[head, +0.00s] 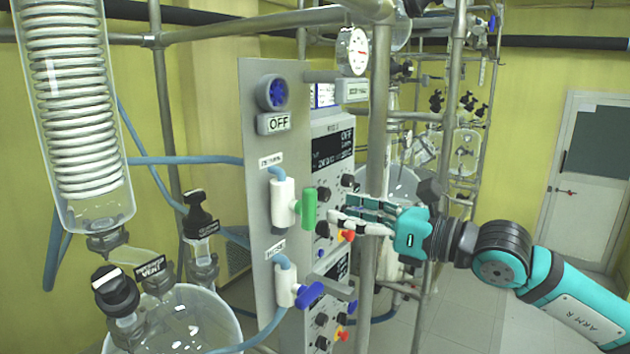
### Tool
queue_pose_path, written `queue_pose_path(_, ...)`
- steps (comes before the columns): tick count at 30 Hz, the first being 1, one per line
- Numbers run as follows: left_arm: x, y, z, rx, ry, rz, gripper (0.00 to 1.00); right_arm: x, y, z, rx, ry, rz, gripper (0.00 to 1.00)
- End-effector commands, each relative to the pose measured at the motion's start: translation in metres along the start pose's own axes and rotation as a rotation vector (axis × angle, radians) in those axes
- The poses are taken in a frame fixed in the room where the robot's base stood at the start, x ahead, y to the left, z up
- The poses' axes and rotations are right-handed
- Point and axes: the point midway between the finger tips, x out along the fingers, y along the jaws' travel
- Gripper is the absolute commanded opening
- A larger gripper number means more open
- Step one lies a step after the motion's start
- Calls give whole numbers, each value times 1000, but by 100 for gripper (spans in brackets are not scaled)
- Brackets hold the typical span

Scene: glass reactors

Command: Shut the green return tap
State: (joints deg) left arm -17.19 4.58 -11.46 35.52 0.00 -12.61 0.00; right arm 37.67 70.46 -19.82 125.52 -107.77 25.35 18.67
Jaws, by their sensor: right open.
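The green return tap (308,208) sits on a white valve body (284,203) on the grey panel (262,140), under a small label. Its green handle stands upright. My right gripper (338,217) reaches in from the right with its fingertips just right of the green handle. Its fingers are open, and I see no grip on the handle; whether a fingertip touches it I cannot tell. My left gripper is not in view.
A blue tap (308,295) sits below on the same panel. A blue knob (273,92) with an OFF sign (275,123) is above. A glass coil condenser (75,110) hangs at left.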

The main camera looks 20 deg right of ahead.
Motion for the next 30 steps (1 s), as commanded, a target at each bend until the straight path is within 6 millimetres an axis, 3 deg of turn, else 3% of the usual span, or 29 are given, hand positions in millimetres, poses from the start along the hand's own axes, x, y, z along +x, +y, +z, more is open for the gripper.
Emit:
queue_pose_path(3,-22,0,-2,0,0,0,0,25,2,8,4,-4,5,44)
queue_pose_path(10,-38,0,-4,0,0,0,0,58,1,4,0,0,2,44)
queue_pose_path(23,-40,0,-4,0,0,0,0,68,1,-1,-3,1,0,44)
queue_pose_path(30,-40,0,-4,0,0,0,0,68,1,0,-3,1,0,14)
